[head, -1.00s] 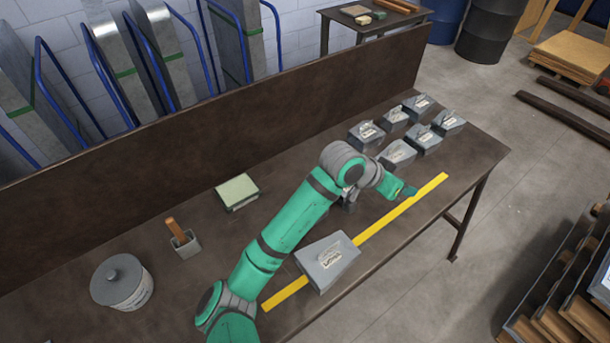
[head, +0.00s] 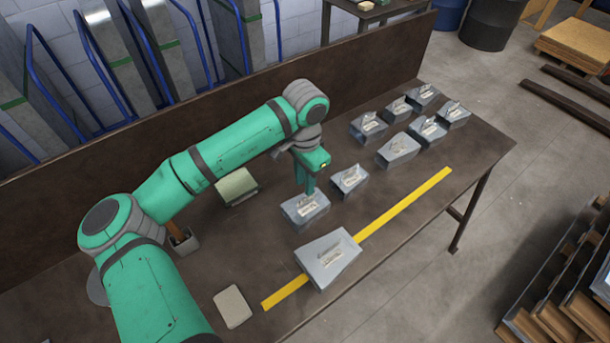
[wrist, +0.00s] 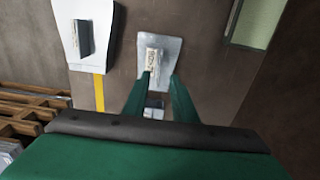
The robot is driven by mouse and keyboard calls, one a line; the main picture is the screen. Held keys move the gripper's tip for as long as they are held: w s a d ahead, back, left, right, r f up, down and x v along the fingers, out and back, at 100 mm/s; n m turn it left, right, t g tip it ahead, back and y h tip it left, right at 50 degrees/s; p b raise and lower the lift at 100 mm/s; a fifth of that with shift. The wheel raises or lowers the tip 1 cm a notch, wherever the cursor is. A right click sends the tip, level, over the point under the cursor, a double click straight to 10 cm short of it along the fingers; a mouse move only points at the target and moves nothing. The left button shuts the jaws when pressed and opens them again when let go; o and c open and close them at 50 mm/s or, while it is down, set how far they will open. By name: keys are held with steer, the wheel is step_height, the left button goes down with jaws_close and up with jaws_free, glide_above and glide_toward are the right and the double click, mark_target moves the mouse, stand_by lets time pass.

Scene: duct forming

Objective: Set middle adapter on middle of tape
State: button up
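Yellow tape (head: 405,205) runs diagonally along the bench. A large grey adapter (head: 318,270) with a handle and label sits across its near part, and it also shows in the wrist view (wrist: 85,48). My gripper (head: 308,190) points down at a smaller grey adapter (head: 294,213) behind the tape. In the wrist view my gripper (wrist: 159,78) has its two fingers apart, near that adapter's handle, and the adapter (wrist: 172,48) lies just past the fingertips. Contact cannot be told. Another adapter (head: 350,183) sits to its right, off the tape.
Several more adapters (head: 397,152) stand at the bench's far right. A greenish block (head: 235,187), a small holder (head: 186,243) and a beige pad (head: 233,307) are at left. A back panel (head: 385,70) borders the bench. The tape's far half is bare.

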step_height(320, 180, down, 7)
steer(key=shift+w+f, duration=0.1)
steer(key=shift+f, duration=0.05)
steer(key=shift+d, duration=0.1)
jaws_close()
stand_by(1.7)
steer(key=shift+r, duration=4.55)
